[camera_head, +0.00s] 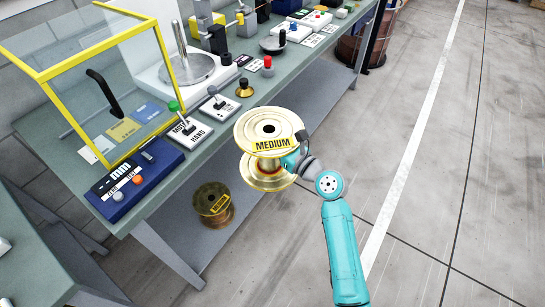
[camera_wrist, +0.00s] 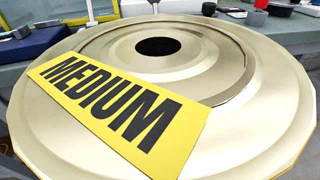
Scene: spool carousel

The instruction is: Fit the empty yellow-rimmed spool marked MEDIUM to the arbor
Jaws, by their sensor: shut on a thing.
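The spool marked MEDIUM (camera_head: 270,122) is pale gold, with a yellow label on its upper flange and a bare core. It is upright, in front of the bench edge and apart from the benchtop. My gripper (camera_head: 291,161) is shut on it at its right side, between the flanges; the fingertips are mostly hidden. In the wrist view the spool's top flange (camera_wrist: 235,110) and dark centre hole fill the picture. A round metal plate with an upright post, which looks like the arbor (camera_head: 190,70), stands on a white base at the back left, partly seen through the guard.
A yellow-framed clear guard (camera_head: 153,22) stands raised at the bench's left. Another brass spool (camera_head: 213,203) sits below the bench. The floor at right is clear.

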